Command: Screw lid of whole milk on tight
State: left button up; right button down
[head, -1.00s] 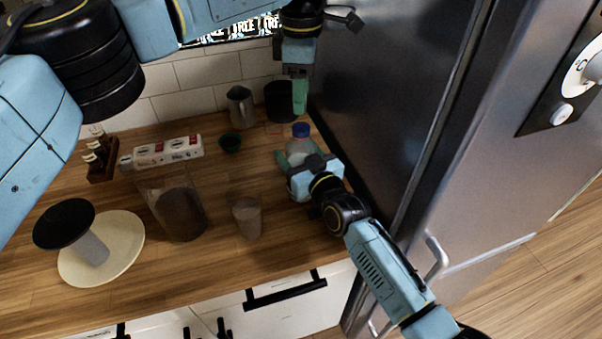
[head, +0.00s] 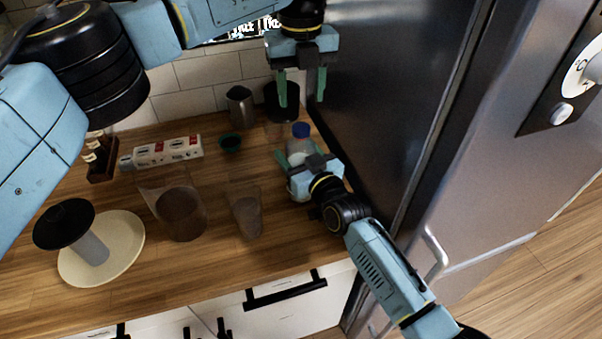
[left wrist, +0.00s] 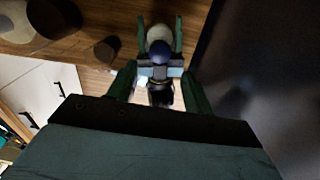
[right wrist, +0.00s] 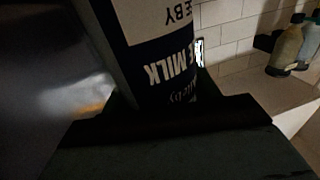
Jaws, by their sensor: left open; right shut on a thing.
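The whole milk bottle (head: 298,146) stands on the counter beside the fridge, with its blue lid (head: 301,130) on top. My right gripper (head: 301,163) is shut on the bottle's body from the front. The right wrist view shows the bottle's dark label (right wrist: 170,70) with the word MILK close up. My left gripper (head: 302,98) is open and empty, pointing down above and slightly behind the bottle. In the left wrist view the blue lid (left wrist: 160,52) lies between and beyond the left fingers (left wrist: 160,85), apart from them. I cannot tell how tight the lid is.
The fridge (head: 390,90) stands close on the right. A metal pitcher (head: 240,107) and a black container (head: 278,100) are behind the bottle. A small dark bowl (head: 231,142), a clear glass (head: 246,212) and a larger jar (head: 180,210) stand to its left.

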aim_at(301, 126)
pick_arm(q)
jog(key=n, duration=0.5)
jog(key=shift+f, duration=4.05)
